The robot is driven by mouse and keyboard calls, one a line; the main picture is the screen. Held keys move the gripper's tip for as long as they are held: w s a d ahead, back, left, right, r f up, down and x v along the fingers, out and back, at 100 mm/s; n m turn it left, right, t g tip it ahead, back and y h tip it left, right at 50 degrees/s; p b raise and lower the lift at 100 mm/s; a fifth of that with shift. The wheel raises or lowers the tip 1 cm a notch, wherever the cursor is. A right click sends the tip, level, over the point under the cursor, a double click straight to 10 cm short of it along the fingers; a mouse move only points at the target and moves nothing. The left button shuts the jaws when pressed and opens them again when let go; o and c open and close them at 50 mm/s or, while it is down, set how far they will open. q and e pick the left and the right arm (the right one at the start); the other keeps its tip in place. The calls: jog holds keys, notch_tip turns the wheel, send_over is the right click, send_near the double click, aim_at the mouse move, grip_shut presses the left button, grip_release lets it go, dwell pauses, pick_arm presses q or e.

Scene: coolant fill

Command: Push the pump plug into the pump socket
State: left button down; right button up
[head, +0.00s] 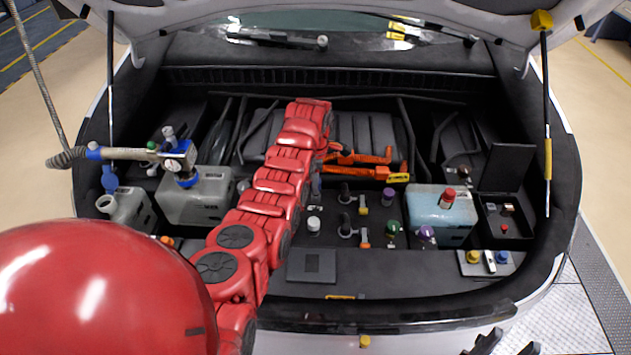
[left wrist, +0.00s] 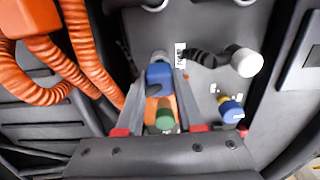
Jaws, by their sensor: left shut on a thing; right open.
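My left gripper (left wrist: 160,92) is shut on a plug with a blue body (left wrist: 160,75). An orange part and a green round end (left wrist: 165,114) show between the fingers, but I cannot tell how they join the plug. In the head view my red left arm reaches over the trunk and mostly hides the gripper and plug. The pump socket cannot be made out for certain, nor whether the plug touches it. My right gripper (head: 507,345) is open and empty at the bottom right, outside the trunk edge.
A white cap (head: 314,223) stands close by; it also shows in the left wrist view (left wrist: 248,62). Beside it is a blue and yellow fitting (left wrist: 231,108). Orange hoses (left wrist: 85,50) run close to the left finger. A coolant tank (head: 440,212) stands at the right.

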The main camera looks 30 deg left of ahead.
pick_arm(q)
jog(key=shift+f+b, duration=0.7)
jog(key=shift+f, duration=0.5)
jog(key=shift+c, duration=2.3)
grip_release()
jog(key=shift+r, duration=0.1)
notch_tip(320, 180, up, 5)
jog(key=shift+w+f+b, duration=0.1)
jog(key=shift+b, duration=0.85)
notch_tip(320, 180, up, 12)
jog(key=p, duration=0.7)
jog(key=shift+r, duration=0.25)
jog(key=shift+s+f, duration=0.1)
jog(key=shift+s, duration=0.1)
